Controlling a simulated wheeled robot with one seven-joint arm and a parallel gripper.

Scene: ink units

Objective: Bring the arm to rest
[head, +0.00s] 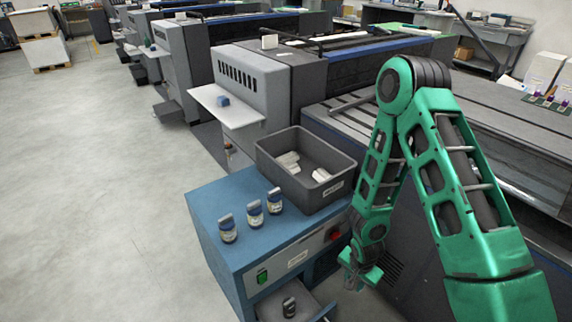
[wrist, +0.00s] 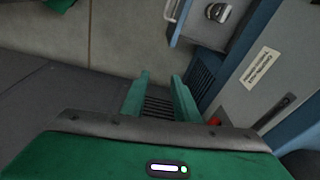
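My green arm (head: 445,170) is bent, with its elbow high at the right of the head view. It reaches down to my gripper (head: 357,272), which hangs beside the right side of the blue cabinet (head: 215,195). In the wrist view my gripper (wrist: 160,88) has its two green fingers apart. Nothing shows between them except a dark slatted surface behind. The cabinet's labelled front (wrist: 255,85) is to the right of the fingers in the wrist view.
Three ink units (head: 254,212) stand on the cabinet beside a grey bin (head: 305,193) holding white pieces. A drawer (head: 305,305) is open below, with one unit (head: 289,307) inside. Grey machines (head: 260,85) stand behind. Floor (head: 90,200) at left is clear.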

